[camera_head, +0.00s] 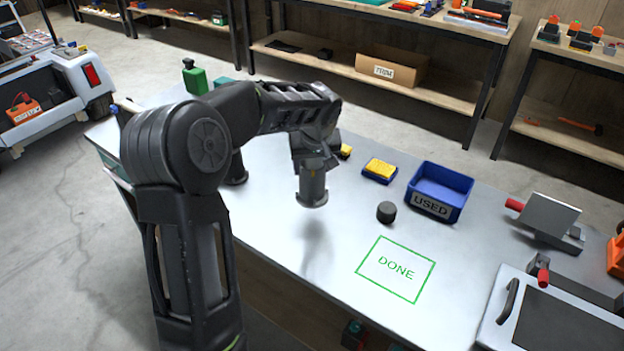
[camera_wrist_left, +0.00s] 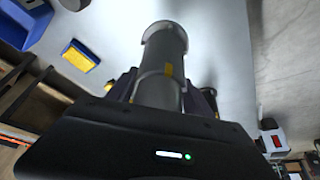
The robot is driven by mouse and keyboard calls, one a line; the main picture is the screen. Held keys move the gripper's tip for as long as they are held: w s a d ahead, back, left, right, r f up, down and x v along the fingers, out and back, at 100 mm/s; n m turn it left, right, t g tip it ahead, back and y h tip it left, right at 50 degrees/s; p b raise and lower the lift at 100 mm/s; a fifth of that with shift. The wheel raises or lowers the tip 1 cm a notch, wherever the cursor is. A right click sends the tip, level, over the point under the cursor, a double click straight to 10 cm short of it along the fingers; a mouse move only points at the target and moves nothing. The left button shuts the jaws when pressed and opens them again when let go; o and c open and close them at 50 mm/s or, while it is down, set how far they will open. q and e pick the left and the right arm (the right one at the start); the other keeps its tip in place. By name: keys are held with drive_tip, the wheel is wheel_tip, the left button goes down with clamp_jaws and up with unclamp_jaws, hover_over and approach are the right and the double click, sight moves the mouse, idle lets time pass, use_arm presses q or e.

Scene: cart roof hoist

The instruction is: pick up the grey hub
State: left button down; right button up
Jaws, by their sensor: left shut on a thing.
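The grey hub (camera_head: 313,187) is a metal cylinder with a wider flange at its lower end. My left gripper (camera_head: 314,160) is shut on it and holds it upright above the table, with a shadow below. In the left wrist view the hub (camera_wrist_left: 163,72) stands out between the fingers of my left gripper (camera_wrist_left: 162,92), flange at the far end. The fingers are partly hidden by the hub and the wrist. My right gripper is in neither view.
A grey vise-like device (camera_head: 545,218) stands at right.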

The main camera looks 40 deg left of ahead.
use_arm(q)
drive_tip(key=shift+r, duration=0.35)
idle(0.5)
